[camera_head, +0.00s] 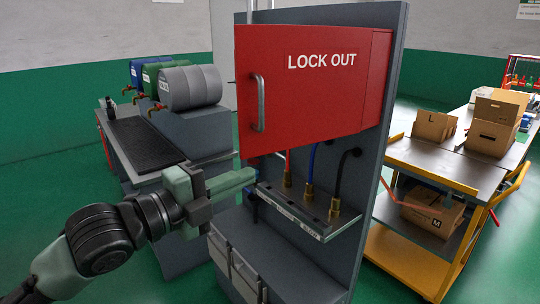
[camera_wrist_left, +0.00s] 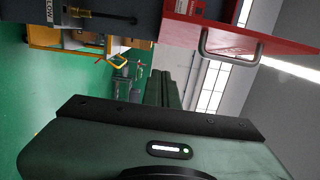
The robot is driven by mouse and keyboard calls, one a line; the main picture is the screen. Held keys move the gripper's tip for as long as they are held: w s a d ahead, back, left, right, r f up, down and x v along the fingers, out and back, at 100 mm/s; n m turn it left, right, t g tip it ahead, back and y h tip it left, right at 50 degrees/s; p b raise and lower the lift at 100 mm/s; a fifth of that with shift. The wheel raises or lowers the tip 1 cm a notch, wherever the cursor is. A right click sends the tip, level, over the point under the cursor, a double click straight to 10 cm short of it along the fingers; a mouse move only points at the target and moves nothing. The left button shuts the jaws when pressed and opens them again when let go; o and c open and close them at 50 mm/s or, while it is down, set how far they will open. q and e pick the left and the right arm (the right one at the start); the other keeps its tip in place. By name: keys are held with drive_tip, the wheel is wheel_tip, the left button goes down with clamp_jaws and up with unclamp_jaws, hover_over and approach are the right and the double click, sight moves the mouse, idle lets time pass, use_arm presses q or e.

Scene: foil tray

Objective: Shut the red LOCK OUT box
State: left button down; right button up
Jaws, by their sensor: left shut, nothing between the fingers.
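The red LOCK OUT box (camera_head: 315,95) is mounted on an upright grey panel. Its door faces me, with a metal handle (camera_head: 258,102) near the left edge. The door looks partly open, swung out on its left side. In the left wrist view the door (camera_wrist_left: 270,42) juts out with its handle (camera_wrist_left: 230,55), and part of the box inside (camera_wrist_left: 200,8) shows behind it. My left gripper (camera_head: 246,181) is shut and empty, below the door's lower left corner and apart from the handle. Its fingers (camera_wrist_left: 170,88) show in the left wrist view. My right gripper is out of view.
Below the box, a grey shelf (camera_head: 290,212) holds brass fittings with red, blue and black hoses, close to my left gripper. Grey bins (camera_head: 235,268) hang lower. A bench with drums (camera_head: 190,87) stands left. A yellow cart (camera_head: 400,262) with cardboard boxes stands right.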

use_arm(q)
drive_tip(key=w+d+p, duration=0.5)
drive_tip(key=w, duration=0.5)
drive_tip(key=shift+d, duration=0.25)
drive_tip(key=shift+d, duration=0.1)
